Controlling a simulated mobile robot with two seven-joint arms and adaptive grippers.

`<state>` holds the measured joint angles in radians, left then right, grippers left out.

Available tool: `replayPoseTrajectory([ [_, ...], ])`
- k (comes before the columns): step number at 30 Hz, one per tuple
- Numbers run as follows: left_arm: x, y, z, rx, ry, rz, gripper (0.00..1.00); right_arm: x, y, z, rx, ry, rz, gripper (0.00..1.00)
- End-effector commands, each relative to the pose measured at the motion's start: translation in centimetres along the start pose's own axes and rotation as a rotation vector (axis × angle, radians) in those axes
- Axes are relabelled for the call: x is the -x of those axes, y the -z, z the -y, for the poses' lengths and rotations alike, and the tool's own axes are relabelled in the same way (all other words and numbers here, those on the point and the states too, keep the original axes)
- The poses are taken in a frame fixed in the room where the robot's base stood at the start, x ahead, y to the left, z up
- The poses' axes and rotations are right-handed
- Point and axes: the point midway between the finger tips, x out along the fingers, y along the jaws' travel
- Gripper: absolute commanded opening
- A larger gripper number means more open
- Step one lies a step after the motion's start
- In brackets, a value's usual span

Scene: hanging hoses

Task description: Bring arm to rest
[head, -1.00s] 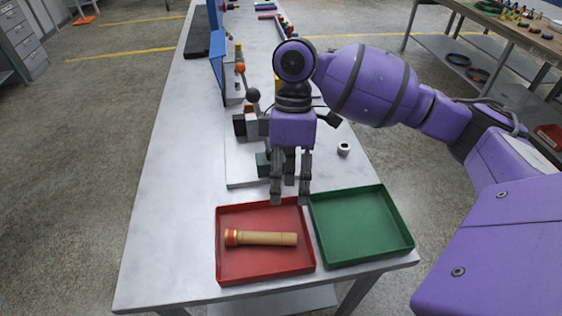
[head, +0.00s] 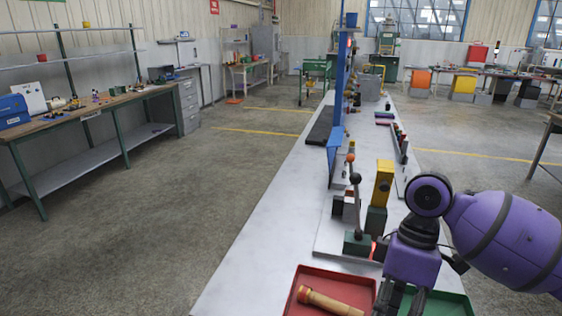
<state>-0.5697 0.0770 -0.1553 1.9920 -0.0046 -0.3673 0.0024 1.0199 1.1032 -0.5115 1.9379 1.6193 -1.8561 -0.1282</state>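My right arm, purple, comes in from the right. Its gripper (head: 400,301) hangs downward at the bottom edge of the head view, around where the red tray and the green tray meet. The dark fingers are cut off by the frame, so their opening is hidden. The green tray (head: 450,303) is partly covered by my gripper and arm. My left gripper is not in view.
A long white table (head: 262,245) runs away from me. It bears a lever with a dark knob (head: 355,190), a yellow block (head: 383,183) and a blue upright panel (head: 337,110). A wooden workbench (head: 90,112) stands at the left. Floor between them is clear.

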Motion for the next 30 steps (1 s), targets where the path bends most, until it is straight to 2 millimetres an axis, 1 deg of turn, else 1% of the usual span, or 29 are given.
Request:
replayPoseTrajectory([
  [1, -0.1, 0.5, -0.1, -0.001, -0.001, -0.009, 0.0, -2.3, 0.0, 0.4, -0.001, 0.01, 0.0, 0.44],
  [3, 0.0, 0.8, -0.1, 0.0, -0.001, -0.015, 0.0, -4.8, 0.1, 0.7, -0.006, 0.009, -0.007, 0.44],
  [5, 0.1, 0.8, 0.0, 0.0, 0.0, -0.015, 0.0, -6.9, 0.1, 1.0, -0.013, 0.007, -0.014, 0.44],
  [7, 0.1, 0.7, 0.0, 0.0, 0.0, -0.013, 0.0, -9.4, 0.0, 1.6, -0.023, 0.005, -0.026, 0.44],
  [11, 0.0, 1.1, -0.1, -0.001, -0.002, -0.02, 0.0, -14.5, -0.2, 3.2, -0.057, 0.002, -0.058, 0.44],
  [12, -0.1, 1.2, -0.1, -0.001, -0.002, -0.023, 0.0, -16.2, -0.3, 3.9, -0.073, 0.001, -0.072, 0.44],
  [14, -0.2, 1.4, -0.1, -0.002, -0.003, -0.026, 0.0, -18.8, -0.5, 5.1, -0.106, -0.003, -0.098, 0.44],
  [15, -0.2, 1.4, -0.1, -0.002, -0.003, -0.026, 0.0, -20.5, -0.7, 6.0, -0.134, -0.007, -0.116, 0.44],
  [18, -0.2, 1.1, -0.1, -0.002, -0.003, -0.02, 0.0, -24.3, -1.6, 8.4, -0.224, -0.023, -0.164, 0.44],
  [20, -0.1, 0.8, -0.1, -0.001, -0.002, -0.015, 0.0, -26.2, -2.3, 9.7, -0.29, -0.038, -0.189, 0.44],
  [21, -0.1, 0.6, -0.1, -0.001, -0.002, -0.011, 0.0, -27.3, -2.9, 10.7, -0.338, -0.049, -0.204, 0.44],
  [23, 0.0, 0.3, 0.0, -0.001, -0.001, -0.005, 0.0, -28.7, -4.1, 11.9, -0.418, -0.07, -0.22, 0.44],
  [24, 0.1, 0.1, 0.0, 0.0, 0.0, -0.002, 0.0, -29.5, -5.0, 12.8, -0.474, -0.086, -0.228, 0.44],
  [26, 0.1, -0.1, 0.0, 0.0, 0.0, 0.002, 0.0, -30.5, -6.6, 14.0, -0.561, -0.114, -0.23, 0.44],
  [27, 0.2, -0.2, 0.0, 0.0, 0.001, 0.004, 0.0, -31.0, -7.7, 14.6, -0.617, -0.134, -0.229, 0.44],
  [30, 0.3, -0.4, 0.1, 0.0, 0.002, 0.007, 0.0, -31.8, -10.6, 16.2, -0.742, -0.183, -0.211, 0.44],
])
